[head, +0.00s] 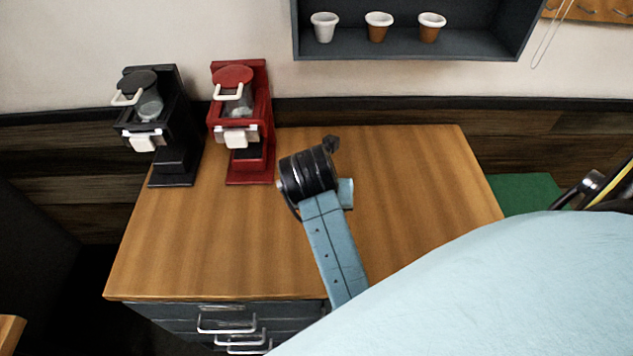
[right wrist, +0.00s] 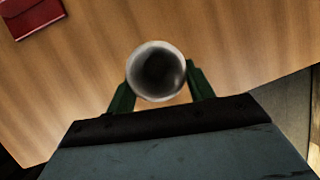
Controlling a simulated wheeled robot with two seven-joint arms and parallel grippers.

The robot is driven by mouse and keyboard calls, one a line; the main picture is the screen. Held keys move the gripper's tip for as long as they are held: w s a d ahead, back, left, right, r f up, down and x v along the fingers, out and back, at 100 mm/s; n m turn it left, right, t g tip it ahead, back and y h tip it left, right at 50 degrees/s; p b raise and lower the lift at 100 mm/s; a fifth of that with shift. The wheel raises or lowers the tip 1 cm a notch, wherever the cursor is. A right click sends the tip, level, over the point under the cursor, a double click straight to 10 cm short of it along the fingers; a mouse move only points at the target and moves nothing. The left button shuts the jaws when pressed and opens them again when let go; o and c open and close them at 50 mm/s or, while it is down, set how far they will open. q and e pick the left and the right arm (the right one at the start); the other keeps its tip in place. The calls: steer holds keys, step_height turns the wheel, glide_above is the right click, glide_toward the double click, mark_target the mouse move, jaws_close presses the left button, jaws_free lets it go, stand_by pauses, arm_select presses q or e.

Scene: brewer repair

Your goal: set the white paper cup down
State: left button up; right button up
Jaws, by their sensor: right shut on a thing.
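The white paper cup (right wrist: 156,71) shows in the right wrist view with its round pale rim towards the camera and a dark inside. My right gripper (right wrist: 158,80) has its two green fingers shut on the cup, one on each side. The cup is over the wooden counter top; I cannot tell whether its base touches the wood. In the head view my right arm and black wrist are over the counter, right of the red brewer (head: 262,125), and the cup and fingertips are hidden. My left gripper is not in view.
A black brewer (head: 178,140) stands left of the red one, whose base (right wrist: 28,14) shows in the wrist view. The wooden counter (head: 200,250) is clear at front left and right. A dark wall shelf (head: 400,45) holds one white and two brown cups.

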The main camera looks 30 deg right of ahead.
steer(key=f, duration=0.3)
steer(key=s+a+f, duration=0.1)
steer(key=f, duration=0.1)
steer(key=shift+f, duration=2.5)
steer(key=shift+a, duration=0.1)
steer(key=o, duration=0.9)
steer(key=v, duration=0.7)
steer(key=shift+w+r, duration=0.1)
steer(key=shift+r, duration=0.25)
